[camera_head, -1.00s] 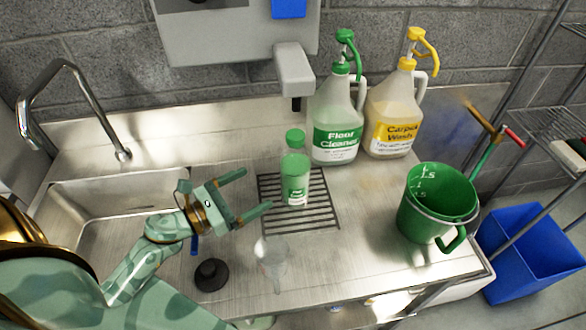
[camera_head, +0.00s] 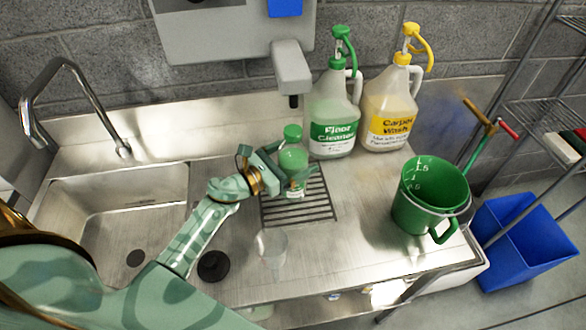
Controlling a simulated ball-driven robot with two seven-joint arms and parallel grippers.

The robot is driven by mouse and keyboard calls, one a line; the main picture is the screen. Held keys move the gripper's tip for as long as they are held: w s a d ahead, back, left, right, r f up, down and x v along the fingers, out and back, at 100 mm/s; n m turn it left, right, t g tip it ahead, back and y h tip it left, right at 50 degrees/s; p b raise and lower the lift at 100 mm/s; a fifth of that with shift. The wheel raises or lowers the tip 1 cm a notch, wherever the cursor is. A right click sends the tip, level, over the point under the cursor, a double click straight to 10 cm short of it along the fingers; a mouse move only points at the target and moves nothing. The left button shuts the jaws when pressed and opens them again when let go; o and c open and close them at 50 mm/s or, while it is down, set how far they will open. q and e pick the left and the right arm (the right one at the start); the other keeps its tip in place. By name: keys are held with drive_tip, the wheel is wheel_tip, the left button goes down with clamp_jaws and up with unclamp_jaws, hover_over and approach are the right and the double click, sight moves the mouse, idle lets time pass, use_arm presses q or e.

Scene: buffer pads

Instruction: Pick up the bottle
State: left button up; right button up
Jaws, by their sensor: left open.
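The green bottle (camera_head: 293,160) with a green cap stands upright on a dark slatted drain grate in the counter, under the dispenser spout. My left gripper (camera_head: 287,178) is at the bottle, its open fingers around the bottle's lower body. The fingers hide part of the bottle, and I cannot tell whether they touch it. My right gripper is not in view.
A Floor Cleaner jug (camera_head: 333,110) and a Carpet Wash jug (camera_head: 389,108) stand behind the bottle to the right. A green measuring bucket (camera_head: 421,205) is at right. A clear cup (camera_head: 271,247) and black stopper (camera_head: 213,266) are in front. The sink (camera_head: 120,205) is left.

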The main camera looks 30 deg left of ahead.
use_arm(q)
drive_tip(key=c, duration=1.6)
drive_tip(key=shift+r, duration=0.1)
